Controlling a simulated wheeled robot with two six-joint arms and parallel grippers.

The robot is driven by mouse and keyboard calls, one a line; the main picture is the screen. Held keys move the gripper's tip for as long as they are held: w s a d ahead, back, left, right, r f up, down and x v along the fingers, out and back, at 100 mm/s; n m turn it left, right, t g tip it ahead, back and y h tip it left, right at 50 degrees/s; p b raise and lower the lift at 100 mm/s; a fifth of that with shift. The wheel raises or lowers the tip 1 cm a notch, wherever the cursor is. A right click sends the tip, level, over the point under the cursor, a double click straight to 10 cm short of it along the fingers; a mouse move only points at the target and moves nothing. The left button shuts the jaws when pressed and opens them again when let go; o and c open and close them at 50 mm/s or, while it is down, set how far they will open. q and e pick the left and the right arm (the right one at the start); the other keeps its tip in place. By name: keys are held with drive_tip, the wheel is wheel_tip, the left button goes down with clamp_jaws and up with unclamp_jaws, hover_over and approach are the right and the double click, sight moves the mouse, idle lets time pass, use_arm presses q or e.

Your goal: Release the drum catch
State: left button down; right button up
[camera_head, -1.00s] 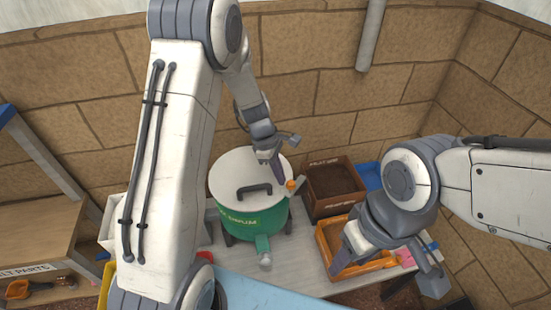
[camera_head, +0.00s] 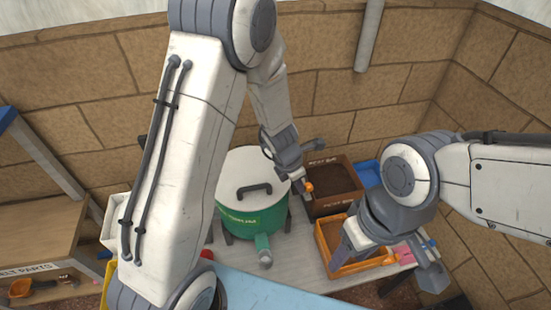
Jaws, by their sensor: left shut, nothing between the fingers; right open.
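The green drum (camera_head: 240,219) stands on the grey bench with its pale lid (camera_head: 236,172) on top and a dark handle (camera_head: 255,189) on the lid. The orange knob of the catch (camera_head: 309,187) is at the drum's right side, out from the rim. My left gripper (camera_head: 302,185) is shut and empty, its tips right beside the knob; whether they touch it I cannot tell. The gripper hides part of the lid's right edge and the catch arm. My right gripper (camera_head: 388,257) is open and empty over the orange tray (camera_head: 334,268).
A brown box (camera_head: 333,207) stands right of the drum, with a blue bin (camera_head: 369,174) beyond it. A green spout (camera_head: 263,248) sticks out at the drum's front. A wooden shelf (camera_head: 38,232) is at the far left. A wall closes off the back.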

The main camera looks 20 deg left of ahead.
use_arm(q)
drive_tip(key=shift+d, duration=0.35)
idle(0.5)
drive_tip(key=s+a+r+p, duration=0.2)
drive_tip(key=r, duration=0.3)
drive_tip(key=s+a+r+p, duration=0.2)
drive_tip(key=s+r+p, duration=0.1)
drive_tip(key=r, duration=0.2)
drive_tip(key=shift+a+r, duration=0.2)
drive_tip(key=shift+a, duration=0.15)
drive_tip(key=shift+w, duration=0.1)
